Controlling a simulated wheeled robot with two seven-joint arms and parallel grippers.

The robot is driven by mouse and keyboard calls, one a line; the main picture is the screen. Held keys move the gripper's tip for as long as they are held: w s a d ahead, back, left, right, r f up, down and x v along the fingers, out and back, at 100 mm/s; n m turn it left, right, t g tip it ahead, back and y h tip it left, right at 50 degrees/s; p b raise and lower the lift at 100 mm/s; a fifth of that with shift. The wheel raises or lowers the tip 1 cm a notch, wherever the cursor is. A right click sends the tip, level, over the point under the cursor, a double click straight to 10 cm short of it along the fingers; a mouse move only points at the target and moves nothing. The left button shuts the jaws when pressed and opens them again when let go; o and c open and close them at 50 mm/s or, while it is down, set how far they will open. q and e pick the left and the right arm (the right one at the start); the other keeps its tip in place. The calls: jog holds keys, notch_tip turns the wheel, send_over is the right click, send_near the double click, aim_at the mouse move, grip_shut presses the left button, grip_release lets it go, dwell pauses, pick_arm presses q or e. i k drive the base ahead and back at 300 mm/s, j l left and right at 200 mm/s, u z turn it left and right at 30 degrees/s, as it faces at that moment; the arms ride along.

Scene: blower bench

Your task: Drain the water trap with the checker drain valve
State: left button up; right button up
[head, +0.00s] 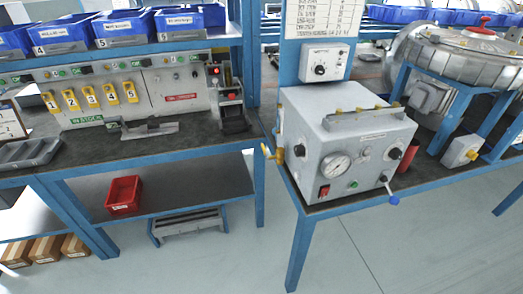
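The checker is a light grey box (315,125) on the blue-framed bench at the centre right. Its front carries a round dial gauge (335,167), a red switch (324,191), a green button (354,184) and a black knob (395,153). A lever with a blue tip (392,200) sticks out at its lower right front. A yellow valve-like fitting (272,153) is on its left side. I cannot tell which of these two is the drain valve. No water trap can be made out clearly. Neither gripper is in view.
A control box (321,62) and a lettered sign (325,18) stand behind the checker. A red cylinder (408,158) stands at its right. A large metal blower housing (470,60) is at the far right. A left bench (190,143) holds yellow tags and tools. Floor in front is clear.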

aim_at(264, 149)
jog(key=i+j+z, duration=0.6)
jog(key=j+z, duration=0.2)
jog(key=i+j+z, duration=0.15)
jog(key=j+z, duration=0.25)
jog(key=i+j+z, duration=0.1)
jog(key=j+z, duration=0.3)
jog(key=j, duration=0.2)
jog(key=j+z, duration=0.4)
jog(key=j, duration=0.15)
jog(key=j+z, duration=0.4)
jog(key=j, duration=0.2)
